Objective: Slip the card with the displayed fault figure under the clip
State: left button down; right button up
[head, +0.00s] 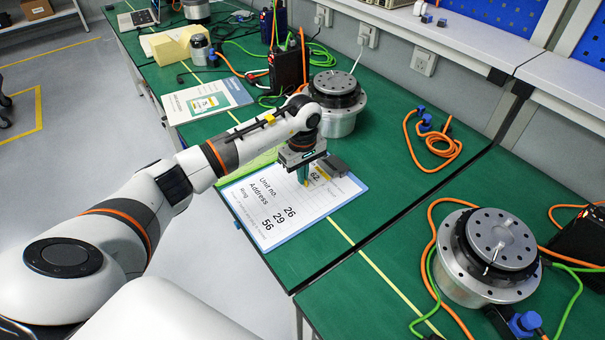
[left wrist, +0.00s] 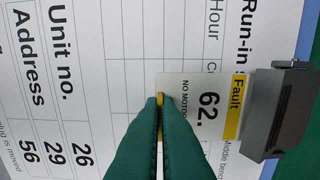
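A white fault card (left wrist: 205,105) with a yellow "Fault" band and the figure 62 lies over the sheet on the clipboard. It also shows in the head view (head: 317,175). The clipboard (head: 285,225) bears a printed sheet reading Unit no. 26, Address 29, Ring 56. Its grey clip (left wrist: 277,112) is at the board's edge, also in the head view (head: 336,166). The card's yellow band is right at the clip; I cannot tell how far it reaches under. My left gripper (left wrist: 159,100) is shut on a yellow tab at the card's opposite edge. My right gripper is out of view.
Round metal actuators stand behind the clipboard (head: 338,100) and at the right (head: 488,250). Orange (head: 440,150) and green cables lie around them. A booklet (head: 207,100) lies at the left edge of the green bench. The bench between clipboard and right actuator is clear.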

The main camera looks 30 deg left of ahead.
pick_arm(q)
jog(key=c, duration=1.6)
grip_release()
jog(key=shift+r, duration=0.1)
jog(key=shift+r+p, duration=2.05)
jog(key=shift+r, duration=1.4)
